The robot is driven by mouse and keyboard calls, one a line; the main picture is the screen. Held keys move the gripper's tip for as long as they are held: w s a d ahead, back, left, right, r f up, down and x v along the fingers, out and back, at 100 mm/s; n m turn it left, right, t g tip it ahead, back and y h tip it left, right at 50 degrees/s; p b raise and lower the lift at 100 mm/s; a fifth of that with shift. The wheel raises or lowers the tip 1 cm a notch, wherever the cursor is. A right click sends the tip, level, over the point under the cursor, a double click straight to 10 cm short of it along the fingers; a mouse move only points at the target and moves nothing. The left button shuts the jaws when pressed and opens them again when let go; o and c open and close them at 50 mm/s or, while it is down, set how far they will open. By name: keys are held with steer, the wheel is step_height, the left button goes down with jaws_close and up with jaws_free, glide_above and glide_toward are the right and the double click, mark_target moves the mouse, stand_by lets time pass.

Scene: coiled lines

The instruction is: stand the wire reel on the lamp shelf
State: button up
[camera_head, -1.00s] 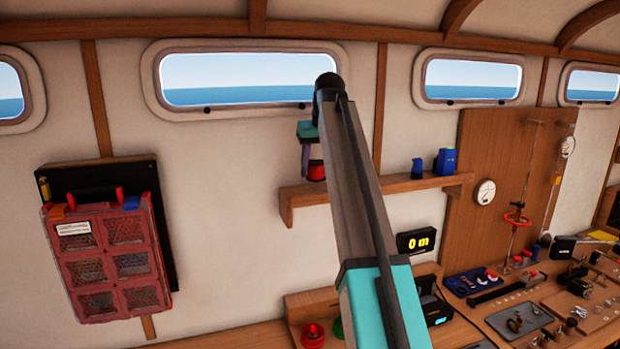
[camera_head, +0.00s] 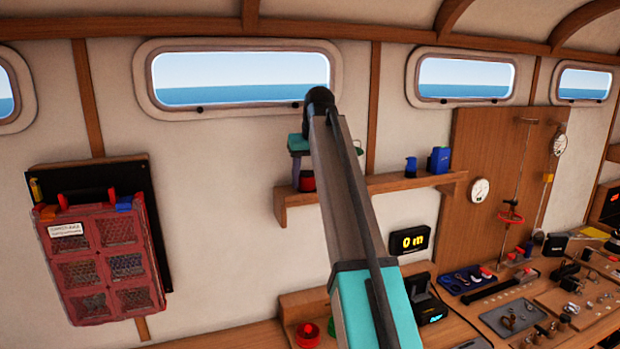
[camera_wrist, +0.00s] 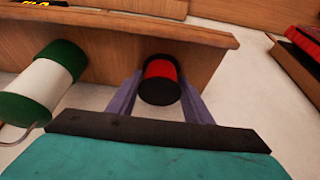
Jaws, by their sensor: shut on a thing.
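My gripper (camera_wrist: 160,86) is shut on the wire reel (camera_wrist: 160,72), a small red cylinder with black ends, held between two purple fingers. In the head view the reel (camera_head: 307,183) is at the left part of the wooden lamp shelf (camera_head: 375,189), its bottom about level with the shelf's front edge. I cannot tell whether it touches the shelf. In the wrist view a green and white cylinder (camera_wrist: 42,85) with a wire handle stands to the left of the reel, apart from it. My arm hides the middle of the shelf in the head view.
Two blue objects stand further right on the shelf, a smaller one (camera_head: 410,167) and a taller one (camera_head: 440,160). A red case (camera_head: 100,260) hangs on the wall to the left. Below is a workbench with tools and a display (camera_head: 410,240).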

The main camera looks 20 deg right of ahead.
mark_target(308, 173)
steer(key=o, duration=1.3)
steer(key=shift+v, duration=3.85)
steer(key=shift+w, duration=0.1)
steer(key=shift+f, duration=0.15)
